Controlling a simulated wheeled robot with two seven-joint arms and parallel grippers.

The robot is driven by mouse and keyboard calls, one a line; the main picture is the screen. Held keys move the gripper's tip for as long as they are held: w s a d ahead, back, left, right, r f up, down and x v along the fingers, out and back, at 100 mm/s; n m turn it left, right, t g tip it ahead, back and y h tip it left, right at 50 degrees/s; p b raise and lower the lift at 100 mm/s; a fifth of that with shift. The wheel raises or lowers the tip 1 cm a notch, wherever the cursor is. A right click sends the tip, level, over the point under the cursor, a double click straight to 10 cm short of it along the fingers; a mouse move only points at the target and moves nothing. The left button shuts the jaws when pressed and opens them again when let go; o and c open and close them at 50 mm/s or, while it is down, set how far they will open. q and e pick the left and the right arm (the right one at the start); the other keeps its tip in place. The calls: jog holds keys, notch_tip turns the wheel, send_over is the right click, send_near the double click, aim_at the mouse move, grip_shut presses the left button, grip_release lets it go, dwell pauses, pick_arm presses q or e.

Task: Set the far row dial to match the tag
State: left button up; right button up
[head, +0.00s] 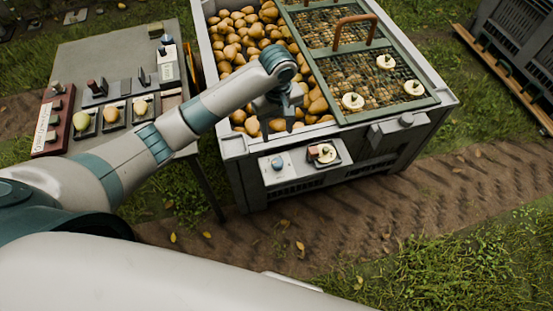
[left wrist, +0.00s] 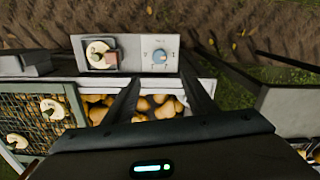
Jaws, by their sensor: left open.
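A white panel on the near side of the pear crate carries a blue dial (head: 277,163), also seen in the left wrist view (left wrist: 159,56). Beside it on the panel is a cream disc (head: 325,153) with a dark knob-like piece, also in the left wrist view (left wrist: 101,54). Similar cream discs lie on the mesh lid, one near (head: 352,101) and one farther back (head: 385,62). I cannot tell which is the far row dial, and no tag is readable. My left gripper (head: 278,128) is open and empty, above the crate's near edge. My right gripper is out of view.
The crate (head: 440,98) holds many pears and has a mesh lid with a brown handle (head: 340,30). A grey table (head: 110,50) at left bears small trays, pears and a red board (head: 52,120). Another crate (head: 515,45) stands at the right. Dirt and grass lie in front.

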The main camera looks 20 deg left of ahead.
aim_at(277, 162)
pick_arm(q)
jog(key=shift+f, duration=0.2)
notch_tip(277, 162, down, 16)
jog(key=shift+r, duration=0.1)
jog(key=shift+f, duration=0.65)
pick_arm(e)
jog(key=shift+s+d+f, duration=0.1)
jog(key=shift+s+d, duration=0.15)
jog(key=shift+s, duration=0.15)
pick_arm(q)
jog(key=c, duration=1)
jog(key=shift+c, duration=0.2)
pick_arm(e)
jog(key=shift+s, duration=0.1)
